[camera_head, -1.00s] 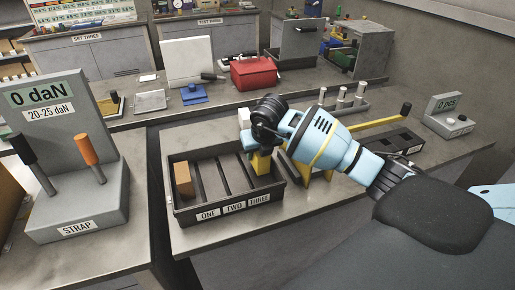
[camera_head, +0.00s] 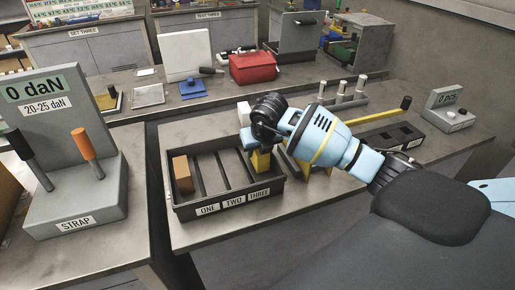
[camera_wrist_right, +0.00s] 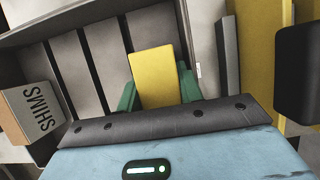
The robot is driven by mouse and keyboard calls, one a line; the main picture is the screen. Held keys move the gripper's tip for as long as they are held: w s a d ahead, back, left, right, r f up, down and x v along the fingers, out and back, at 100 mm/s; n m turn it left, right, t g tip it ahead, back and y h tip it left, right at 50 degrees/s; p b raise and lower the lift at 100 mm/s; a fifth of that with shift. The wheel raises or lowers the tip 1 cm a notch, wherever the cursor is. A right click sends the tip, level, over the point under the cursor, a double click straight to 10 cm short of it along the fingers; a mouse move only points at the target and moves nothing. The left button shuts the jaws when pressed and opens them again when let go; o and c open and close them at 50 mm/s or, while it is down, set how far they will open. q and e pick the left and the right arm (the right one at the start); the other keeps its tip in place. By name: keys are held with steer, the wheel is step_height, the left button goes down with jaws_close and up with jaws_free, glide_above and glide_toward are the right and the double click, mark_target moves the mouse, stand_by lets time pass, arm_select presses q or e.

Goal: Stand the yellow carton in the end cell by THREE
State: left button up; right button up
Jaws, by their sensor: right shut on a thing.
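The yellow carton (camera_head: 260,161) is upright at the right end of the black tray (camera_head: 228,207), over or in the end cell by the label THREE (camera_head: 259,192). My right gripper (camera_head: 262,150) is shut on it from above. The right wrist view shows the yellow carton (camera_wrist_right: 153,77) between the green fingertips (camera_wrist_right: 160,98). The tray's front wall hides the carton's foot, so I cannot tell whether it touches the tray floor. My left gripper is not in view.
A brown carton (camera_head: 182,174) stands in the tray's left end cell; its side reads SHIMS in the right wrist view (camera_wrist_right: 35,114). The middle cells are empty. A yellow stand (camera_head: 299,166) is close right of the tray, and a white block (camera_head: 243,112) is behind it.

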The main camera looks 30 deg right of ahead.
steer(key=shift+f, duration=0.35)
steer(key=o, duration=1.1)
steer(key=shift+d+r, duration=0.1)
steer(key=shift+d, duration=0.1)
steer(key=v, duration=0.6)
steer(key=shift+s+a+r, duration=0.15)
steer(key=shift+r, duration=0.25)
steer(key=shift+s+a+r, duration=0.1)
steer(key=shift+s+r, duration=0.05)
steer(key=shift+r, duration=0.1)
steer(key=shift+a+r, duration=0.15)
steer(key=shift+a, duration=0.1)
